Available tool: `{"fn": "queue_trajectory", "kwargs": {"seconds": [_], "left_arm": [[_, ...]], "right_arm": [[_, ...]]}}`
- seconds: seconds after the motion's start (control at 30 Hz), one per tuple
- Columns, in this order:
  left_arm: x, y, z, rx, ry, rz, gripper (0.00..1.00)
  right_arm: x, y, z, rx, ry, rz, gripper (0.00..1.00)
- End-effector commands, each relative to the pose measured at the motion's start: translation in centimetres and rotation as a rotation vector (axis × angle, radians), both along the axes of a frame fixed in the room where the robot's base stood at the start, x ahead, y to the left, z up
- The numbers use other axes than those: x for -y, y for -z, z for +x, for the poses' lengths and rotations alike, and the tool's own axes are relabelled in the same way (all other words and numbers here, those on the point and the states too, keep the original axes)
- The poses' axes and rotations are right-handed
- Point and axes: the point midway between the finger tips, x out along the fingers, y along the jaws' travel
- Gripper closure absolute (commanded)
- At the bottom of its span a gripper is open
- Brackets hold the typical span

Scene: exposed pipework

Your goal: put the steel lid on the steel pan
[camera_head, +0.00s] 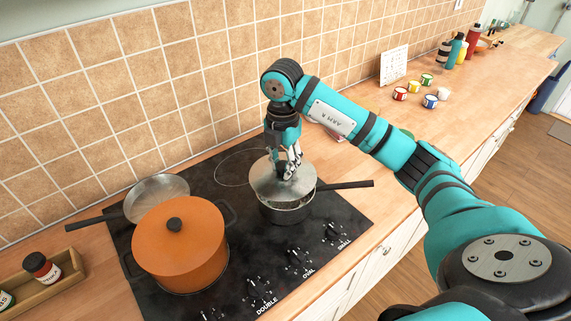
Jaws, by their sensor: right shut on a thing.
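The steel lid (267,188) is a round metal disc. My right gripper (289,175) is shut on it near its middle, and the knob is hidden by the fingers. The lid is over the steel pan (287,211), which stands on the black hob with its dark handle pointing right. The lid appears slightly tilted and shifted to the left and back of the pan, so the pan's front right rim shows. I cannot tell whether the lid touches the rim. My left gripper is not in view.
A large orange pot (180,250) with its lid on stands on the hob (335,215) at front left. A shallow frying pan (157,196) is behind it. A wooden box (45,285) with jars is at far left. Small paint pots (430,101) stand on the counter at right.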

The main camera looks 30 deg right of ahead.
Motion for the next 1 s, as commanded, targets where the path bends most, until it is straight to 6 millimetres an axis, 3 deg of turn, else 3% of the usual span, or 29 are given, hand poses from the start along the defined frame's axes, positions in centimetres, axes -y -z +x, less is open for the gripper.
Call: {"fn": "queue_trajectory", "kwargs": {"seconds": [0.23, 0.43, 1.0], "left_arm": [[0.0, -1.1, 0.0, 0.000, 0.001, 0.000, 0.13], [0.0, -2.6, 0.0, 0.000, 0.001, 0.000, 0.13], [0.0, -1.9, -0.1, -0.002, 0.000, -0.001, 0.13]], "right_arm": [[1.6, 0.4, 1.3, -0.001, -0.002, 0.001, 1.00], [1.5, 3.0, 1.2, -0.003, -0.003, 0.001, 1.00], [1.5, 4.5, 1.3, 0.002, -0.002, 0.001, 1.00]]}}
